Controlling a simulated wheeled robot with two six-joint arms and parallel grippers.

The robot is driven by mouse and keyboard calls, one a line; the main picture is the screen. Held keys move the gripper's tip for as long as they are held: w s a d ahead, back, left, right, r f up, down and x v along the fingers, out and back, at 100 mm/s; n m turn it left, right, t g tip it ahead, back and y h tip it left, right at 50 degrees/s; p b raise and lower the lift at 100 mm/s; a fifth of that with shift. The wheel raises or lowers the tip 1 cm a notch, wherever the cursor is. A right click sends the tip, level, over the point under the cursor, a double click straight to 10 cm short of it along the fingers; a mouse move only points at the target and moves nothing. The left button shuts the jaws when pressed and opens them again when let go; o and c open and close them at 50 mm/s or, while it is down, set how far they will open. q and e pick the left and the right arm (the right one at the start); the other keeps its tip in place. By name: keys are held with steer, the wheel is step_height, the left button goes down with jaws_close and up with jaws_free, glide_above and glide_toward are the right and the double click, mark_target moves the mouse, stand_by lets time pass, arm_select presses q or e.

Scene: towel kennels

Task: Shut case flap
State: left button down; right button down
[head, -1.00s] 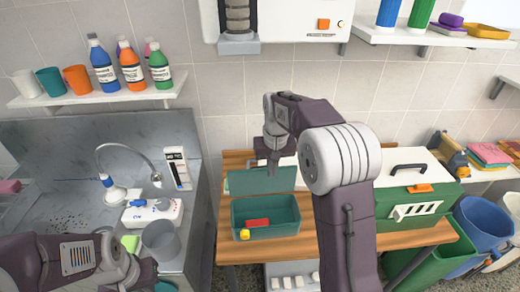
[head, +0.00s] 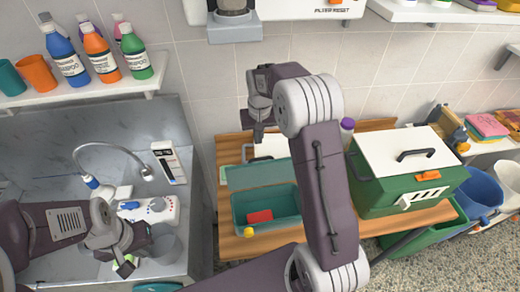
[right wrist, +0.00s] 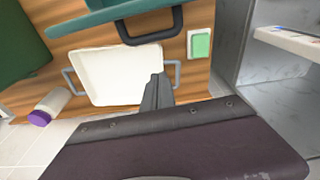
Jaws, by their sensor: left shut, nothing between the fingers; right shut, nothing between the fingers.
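The teal case (head: 236,212) stands open on the wooden table, with a red block (head: 260,216) inside. Its flap (head: 258,173) is raised and leans back at the rear. My right gripper (head: 258,139) is shut and empty, above and behind the flap, apart from it in the head view. In the right wrist view the right gripper (right wrist: 154,100) is over a white tray (right wrist: 110,72), and the flap (right wrist: 105,14) with a dark handle (right wrist: 150,25) shows at the top. My left gripper (head: 122,262) is shut and empty over the sink counter at left.
A green box with a white lid (head: 400,150) stands right of the case. A purple-capped bottle (head: 347,128) stands behind my right arm; it also shows in the right wrist view (right wrist: 48,106). A yellow object (head: 249,232) is at the case's front. A bottle shelf (head: 80,100) is upper left.

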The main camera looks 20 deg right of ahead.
mark_target(262, 169)
steer(key=s+f+p, duration=0.1)
steer(key=s+f, duration=0.2)
steer(key=shift+s+a+f+p, duration=0.15)
steer(key=shift+a+p, duration=0.2)
steer(key=shift+p, duration=0.05)
steer(key=shift+f, duration=0.1)
steer(key=shift+d, duration=0.1)
